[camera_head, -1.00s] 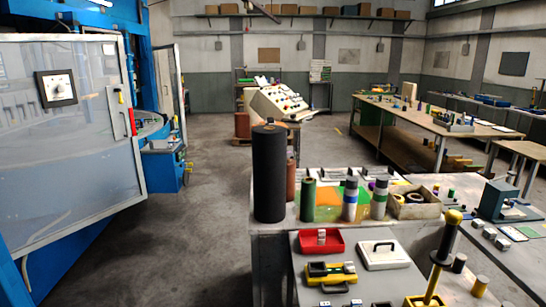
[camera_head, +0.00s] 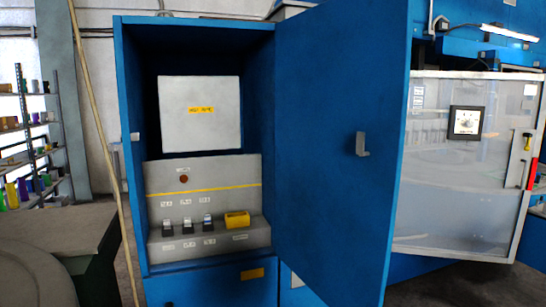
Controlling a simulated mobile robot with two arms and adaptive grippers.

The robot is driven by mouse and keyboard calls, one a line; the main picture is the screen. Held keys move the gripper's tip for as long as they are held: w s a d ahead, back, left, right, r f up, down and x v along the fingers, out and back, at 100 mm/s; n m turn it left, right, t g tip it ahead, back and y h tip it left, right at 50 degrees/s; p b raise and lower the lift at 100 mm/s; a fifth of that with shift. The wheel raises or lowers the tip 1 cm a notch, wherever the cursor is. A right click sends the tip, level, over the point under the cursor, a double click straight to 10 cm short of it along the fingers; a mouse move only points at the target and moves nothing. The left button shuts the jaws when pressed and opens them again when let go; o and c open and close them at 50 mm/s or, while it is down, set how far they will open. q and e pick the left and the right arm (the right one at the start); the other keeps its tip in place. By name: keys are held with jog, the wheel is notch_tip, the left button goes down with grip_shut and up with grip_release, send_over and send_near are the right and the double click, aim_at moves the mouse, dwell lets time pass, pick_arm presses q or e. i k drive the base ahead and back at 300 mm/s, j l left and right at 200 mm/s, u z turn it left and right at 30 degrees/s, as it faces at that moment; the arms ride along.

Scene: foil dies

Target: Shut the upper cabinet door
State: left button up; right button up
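The upper cabinet door (camera_head: 325,150) is a tall blue panel with a small grey handle (camera_head: 362,145). It stands wide open, swung out to the right of the blue upper cabinet (camera_head: 128,160). Inside the cabinet I see a light grey box (camera_head: 199,112) with a yellow label. Below it is a grey panel (camera_head: 165,180) with several small switches and a yellow block (camera_head: 237,219). Neither of my grippers shows in the head view.
A lower blue cabinet front (camera_head: 210,287) with a yellow label sits beneath. A dark-sided bench (camera_head: 60,225) is at the left, before shelves (camera_head: 25,130) of coloured items. A thin pole (camera_head: 95,130) leans beside the cabinet. A framed clear guard panel (camera_head: 465,170) stands at the right.

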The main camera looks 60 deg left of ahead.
aim_at(342, 67)
jog(key=i+u, duration=0.1)
jog(key=u, duration=0.9)
jog(key=i+u, duration=0.15)
jog(key=u, duration=0.35)
jog(key=l+u, duration=0.1)
jog(key=u, duration=0.4)
jog(key=i+l+u, duration=0.4)
jog(key=l+u, duration=0.25)
jog(key=l, duration=0.15)
jog(key=i+l+u, duration=0.15)
jog(key=l+u, duration=0.15)
jog(key=l, duration=0.15)
jog(key=i+l+u, duration=0.1)
jog(key=l+u, duration=0.2)
jog(key=l, duration=0.2)
jog(key=l+u, duration=0.35)
jog(key=l, duration=1.5)
